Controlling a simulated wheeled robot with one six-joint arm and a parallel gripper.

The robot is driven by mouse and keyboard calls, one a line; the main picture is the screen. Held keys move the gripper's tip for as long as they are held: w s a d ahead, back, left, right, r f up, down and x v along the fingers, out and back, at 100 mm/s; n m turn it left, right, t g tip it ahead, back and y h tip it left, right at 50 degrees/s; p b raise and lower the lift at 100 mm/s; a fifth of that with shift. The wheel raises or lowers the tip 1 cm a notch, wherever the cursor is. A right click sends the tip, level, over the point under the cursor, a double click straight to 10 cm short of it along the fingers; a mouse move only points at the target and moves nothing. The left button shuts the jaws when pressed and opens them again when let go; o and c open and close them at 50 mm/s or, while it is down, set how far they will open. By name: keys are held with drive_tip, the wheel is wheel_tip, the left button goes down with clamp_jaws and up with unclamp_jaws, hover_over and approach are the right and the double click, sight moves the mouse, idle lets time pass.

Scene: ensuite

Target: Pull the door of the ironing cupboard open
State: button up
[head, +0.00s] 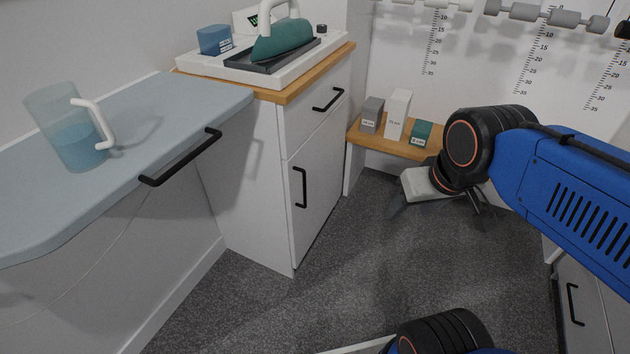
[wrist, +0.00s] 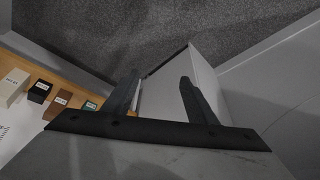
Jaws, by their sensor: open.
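The ironing cupboard (head: 252,190) is a white cabinet with a wooden top, in the middle of the head view. Its lower door (head: 318,187) looks shut and has a black vertical bar handle (head: 300,187). A drawer (head: 315,108) with its own black handle is above the door. My gripper (head: 438,208) is to the right of the door and apart from its handle, over the carpet. In the wrist view its two fingers (wrist: 160,78) are spread with nothing held. A pale panel (wrist: 205,72) shows beyond them; I cannot tell which part it is.
A blue-grey board (head: 190,100) with a black handle (head: 180,157) and a jug (head: 72,135) is at the left. A teal iron (head: 283,40) stands on the cupboard top. A wooden shelf (head: 375,142) with small boxes is behind my gripper. Carpet (head: 350,265) before the door is clear.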

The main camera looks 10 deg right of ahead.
drive_tip(key=w, duration=0.1)
drive_tip(key=w+m, duration=0.1)
drive_tip(key=w+a+r, duration=0.1)
drive_tip(key=shift+m+y, duration=0.3)
drive_tip(key=shift+m, duration=0.1)
drive_tip(key=c, duration=0.7)
drive_tip(key=w+a+f+m+g+y, duration=0.1)
drive_tip(key=w+a+m, duration=0.2)
drive_tip(key=w+m, duration=0.45)
drive_tip(key=w+a+m+g+y, duration=0.2)
drive_tip(key=w+a+m, duration=0.15)
drive_tip(key=w, duration=0.75)
drive_tip(key=w+a+f+m+g+y, duration=0.1)
drive_tip(key=w+a+m, duration=0.1)
drive_tip(key=w+m, duration=0.6)
drive_tip(key=shift+c, duration=0.2)
drive_tip(key=w+a+f+n, duration=0.1)
drive_tip(key=a+f, duration=0.2)
drive_tip(key=f, duration=0.5)
drive_tip(key=w+a+f+n, duration=0.1)
drive_tip(key=a+f, duration=0.2)
drive_tip(key=f, duration=0.4)
drive_tip(key=shift+a+f, duration=0.35)
drive_tip(key=shift+a, duration=0.05)
drive_tip(key=shift+c, duration=0.3)
clamp_jaws()
